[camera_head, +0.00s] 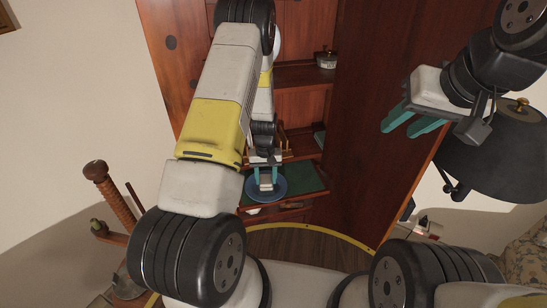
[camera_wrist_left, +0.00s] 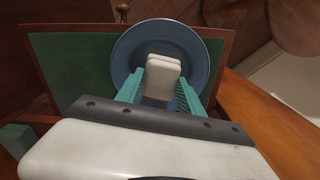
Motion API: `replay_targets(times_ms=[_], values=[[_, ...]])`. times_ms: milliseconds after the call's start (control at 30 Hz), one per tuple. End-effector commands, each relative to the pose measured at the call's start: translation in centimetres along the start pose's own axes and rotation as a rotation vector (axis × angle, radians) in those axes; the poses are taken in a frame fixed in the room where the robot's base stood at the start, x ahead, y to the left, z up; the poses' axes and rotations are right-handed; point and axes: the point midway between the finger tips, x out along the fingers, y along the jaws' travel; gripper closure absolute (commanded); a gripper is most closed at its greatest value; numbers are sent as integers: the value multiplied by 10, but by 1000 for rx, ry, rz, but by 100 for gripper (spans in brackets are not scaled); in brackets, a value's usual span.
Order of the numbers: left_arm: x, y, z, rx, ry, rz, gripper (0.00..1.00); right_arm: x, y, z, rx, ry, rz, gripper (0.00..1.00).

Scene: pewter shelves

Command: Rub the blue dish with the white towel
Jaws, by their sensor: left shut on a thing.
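The blue dish (camera_head: 281,188) lies on a green-topped pull-out surface of the wooden cabinet. In the left wrist view the dish (camera_wrist_left: 127,54) is round with a raised rim. My left gripper (camera_head: 266,180) reaches down over the dish. Its teal fingers are shut on the white towel (camera_wrist_left: 162,77), a small folded block. The towel is over the middle of the dish; I cannot tell for certain whether they touch. My right gripper (camera_head: 407,125) is raised at the right, apart from the dish, with its two teal fingers spread and nothing between them.
The green surface (camera_head: 306,178) has bare room right of the dish. Cabinet shelves behind hold a small pot (camera_head: 326,60). A tall wooden cabinet panel (camera_head: 375,120) stands to the right. A dark lamp shade (camera_head: 497,155) is near my right arm. A wooden post (camera_head: 113,195) stands at left.

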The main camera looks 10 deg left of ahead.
Motion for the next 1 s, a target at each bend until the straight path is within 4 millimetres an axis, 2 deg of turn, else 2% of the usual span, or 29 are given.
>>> replay_targets(times_ms=[1000], values=[[6,0,0,0,-1,0,88,0,0,0,0,0,0,64]])
